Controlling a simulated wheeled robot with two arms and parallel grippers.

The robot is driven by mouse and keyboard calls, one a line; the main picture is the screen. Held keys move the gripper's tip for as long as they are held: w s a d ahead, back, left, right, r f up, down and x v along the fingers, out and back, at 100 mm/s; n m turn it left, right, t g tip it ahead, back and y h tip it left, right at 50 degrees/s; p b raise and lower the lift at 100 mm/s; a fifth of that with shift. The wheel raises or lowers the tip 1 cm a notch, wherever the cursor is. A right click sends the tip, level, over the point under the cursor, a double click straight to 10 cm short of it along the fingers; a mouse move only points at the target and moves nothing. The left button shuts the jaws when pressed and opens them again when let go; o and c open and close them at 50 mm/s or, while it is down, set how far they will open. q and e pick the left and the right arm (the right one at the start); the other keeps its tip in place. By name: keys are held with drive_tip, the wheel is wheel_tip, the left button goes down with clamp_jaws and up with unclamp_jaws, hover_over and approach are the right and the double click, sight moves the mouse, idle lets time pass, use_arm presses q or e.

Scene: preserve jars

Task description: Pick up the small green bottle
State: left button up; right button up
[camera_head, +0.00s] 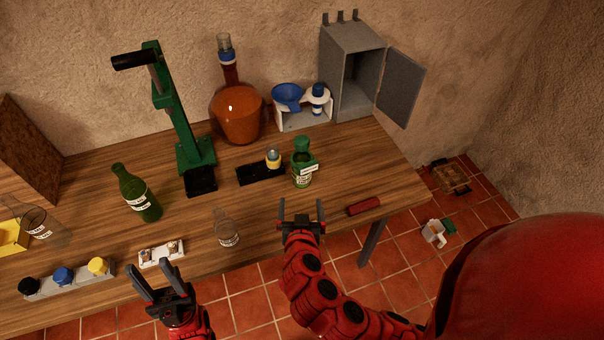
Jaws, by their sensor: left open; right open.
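The small green bottle (302,172) stands upright on the wooden table, right of centre, with pale labels on its side. A taller dark green bottle (137,194) stands further left. My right gripper (300,205) is open and empty near the table's front edge, just in front of the small green bottle and apart from it. My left gripper (157,272) is open and empty at the front edge, below the small white holder (161,254).
A clear bottle (227,230) stands left of my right gripper, and a red block (363,206) lies to its right. A green press (178,115) and an orange flask (237,115) stand behind.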

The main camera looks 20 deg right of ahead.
drive_tip(key=b, duration=0.9)
approach(302, 188)
drive_tip(key=w+r, duration=0.2)
drive_tip(key=r, duration=0.1)
drive_tip(key=w+r, duration=0.1)
drive_tip(key=shift+w+d+r, duration=0.15)
drive_tip(key=shift+d+r, duration=0.15)
drive_tip(key=shift+d, duration=0.1)
drive_tip(key=shift+w+d+f, duration=0.1)
drive_tip(key=shift+w+d, duration=0.15)
drive_tip(key=shift+w, duration=0.9)
drive_tip(key=shift+w+d+f, duration=0.1)
drive_tip(key=shift+w+d, duration=0.15)
drive_tip(key=shift+w, duration=0.05)
drive_tip(key=p+x, duration=0.2)
drive_tip(key=x, duration=0.2)
drive_tip(key=shift+s+d, duration=0.1)
drive_tip(key=shift+w+d+f, duration=0.1)
drive_tip(key=shift+w+f, duration=0.05)
drive_tip(key=shift+w, duration=0.2)
drive_tip(key=shift+c, duration=0.3)
